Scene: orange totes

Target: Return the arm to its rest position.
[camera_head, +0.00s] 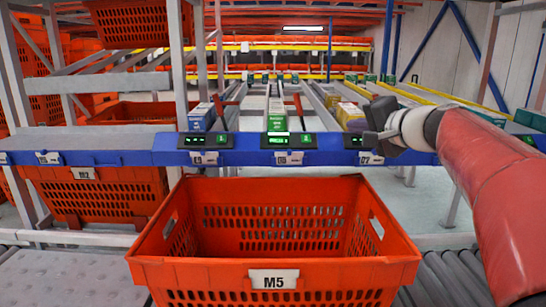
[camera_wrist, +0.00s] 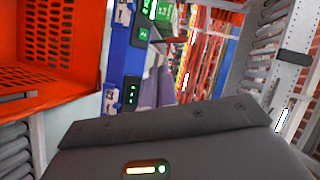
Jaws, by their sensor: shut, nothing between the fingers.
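My red arm (camera_head: 490,180) reaches in from the right side of the head view, past the right of the orange tote labelled M5 (camera_head: 273,270). My dark gripper (camera_head: 376,122) is at its end, in front of the right part of the blue shelf rail (camera_head: 235,158). The gripper is shut and holds nothing. In the wrist view my dark gripper body (camera_wrist: 170,140) fills the bottom, and its fingertips are hard to make out. The tote wall (camera_wrist: 60,60) shows at the upper left there, apart from the gripper. The tote looks empty.
The blue rail carries green-lit displays (camera_head: 278,140). Behind it, boxes stand in shelf lanes, including a green box (camera_head: 277,115) and a yellow box (camera_head: 350,115). Another orange tote (camera_head: 95,195) sits below the shelf at left. Grey rollers (camera_head: 445,280) run beside the M5 tote.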

